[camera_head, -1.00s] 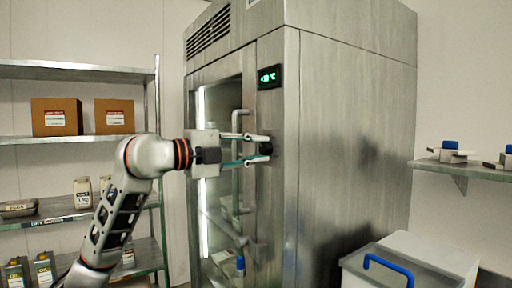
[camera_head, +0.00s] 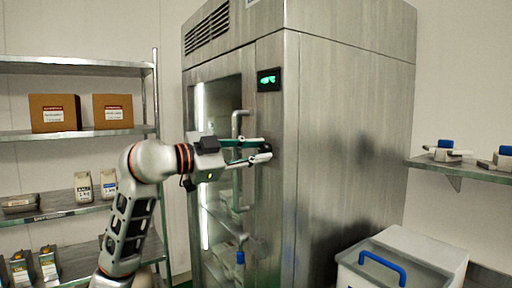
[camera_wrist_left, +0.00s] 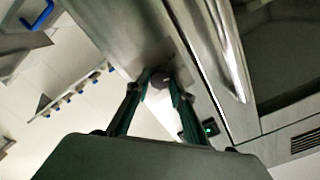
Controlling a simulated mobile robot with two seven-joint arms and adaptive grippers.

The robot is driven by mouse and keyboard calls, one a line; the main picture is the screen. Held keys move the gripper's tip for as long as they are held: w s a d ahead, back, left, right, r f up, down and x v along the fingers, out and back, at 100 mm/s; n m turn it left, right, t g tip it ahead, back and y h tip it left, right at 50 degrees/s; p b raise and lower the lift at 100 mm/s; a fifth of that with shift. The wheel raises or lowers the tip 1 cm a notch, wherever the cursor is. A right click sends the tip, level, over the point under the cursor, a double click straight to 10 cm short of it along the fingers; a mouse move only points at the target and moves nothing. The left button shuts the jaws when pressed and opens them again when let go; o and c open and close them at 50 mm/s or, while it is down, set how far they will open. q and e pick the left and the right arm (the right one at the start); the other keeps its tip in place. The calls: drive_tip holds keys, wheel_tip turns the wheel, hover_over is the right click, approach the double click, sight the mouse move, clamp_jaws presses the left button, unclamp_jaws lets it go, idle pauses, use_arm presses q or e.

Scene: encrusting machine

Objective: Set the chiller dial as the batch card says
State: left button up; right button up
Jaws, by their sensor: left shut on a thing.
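The chiller (camera_head: 335,130) is a tall steel cabinet in the middle of the head view. Its green display (camera_head: 268,79) is lit, but the digits are too blurred to read. The dark round dial (camera_head: 268,146) is on the front below the display, partly hidden by fingers. It also shows in the left wrist view (camera_wrist_left: 160,79). My left gripper (camera_head: 266,150) is shut on the dial, one finger on each side; its fingers look rolled about their axis. My right gripper is not in view. No batch card can be made out.
A glass door with a vertical handle (camera_head: 237,150) is just left of the dial. A shelf rack (camera_head: 75,135) with boxes and bags stands at the left. A white bin with a blue handle (camera_head: 382,266) is at the lower right, below a wall shelf (camera_head: 480,170).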

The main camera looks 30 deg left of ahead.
use_arm(q)
drive_tip(key=shift+n, duration=0.5)
drive_tip(key=o, duration=1.1)
drive_tip(key=shift+s, duration=0.1)
drive_tip(key=v, duration=1.1)
drive_tip(key=shift+s+a, duration=0.15)
drive_tip(key=shift+s, duration=0.25)
